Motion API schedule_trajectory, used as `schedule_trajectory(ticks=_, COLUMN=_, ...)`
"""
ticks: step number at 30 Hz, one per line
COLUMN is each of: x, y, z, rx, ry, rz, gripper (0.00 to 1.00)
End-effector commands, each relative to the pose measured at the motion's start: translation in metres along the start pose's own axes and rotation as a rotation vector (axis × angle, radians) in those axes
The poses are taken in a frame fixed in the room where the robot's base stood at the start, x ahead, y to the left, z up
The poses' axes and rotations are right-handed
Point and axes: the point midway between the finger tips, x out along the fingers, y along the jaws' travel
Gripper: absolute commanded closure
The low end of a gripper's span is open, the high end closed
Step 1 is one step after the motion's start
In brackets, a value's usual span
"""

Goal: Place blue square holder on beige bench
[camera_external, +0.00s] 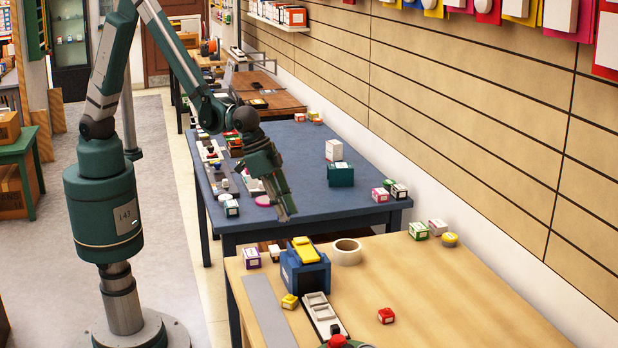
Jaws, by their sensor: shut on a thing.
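A blue, square-sided holder (296,274) with a yellow piece (305,250) at its top stands upright on the beige bench (430,290), near the bench's far left corner. My gripper (286,213) points downward, above and behind the holder in the picture, over the near edge of the blue table. A gap shows between its tips and the holder. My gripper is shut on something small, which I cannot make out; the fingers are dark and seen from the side.
A grey strip (268,311), a white tray (322,314) and a small yellow box (289,301) lie in front. The bench's right half is mostly clear. The blue table (300,160) bears several small boxes.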

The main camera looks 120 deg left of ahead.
Motion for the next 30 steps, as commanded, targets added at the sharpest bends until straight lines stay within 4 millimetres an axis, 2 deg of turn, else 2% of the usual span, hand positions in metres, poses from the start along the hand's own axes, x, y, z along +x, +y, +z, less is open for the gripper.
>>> schedule_trajectory(ticks=1, x=-0.001, y=-0.017, z=-0.001, rx=-0.027, ry=-0.001, rz=-0.011, gripper=0.89)
schedule_trajectory(ticks=3, x=-0.002, y=-0.037, z=-0.001, rx=-0.06, ry=-0.002, rz=-0.025, gripper=0.89)
schedule_trajectory(ticks=14, x=-0.009, y=-0.141, z=0.003, rx=-0.236, ry=-0.006, rz=-0.095, gripper=0.89)
schedule_trajectory(ticks=30, x=-0.031, y=-0.29, z=0.032, rx=-0.499, ry=-0.007, rz=-0.202, gripper=0.89)
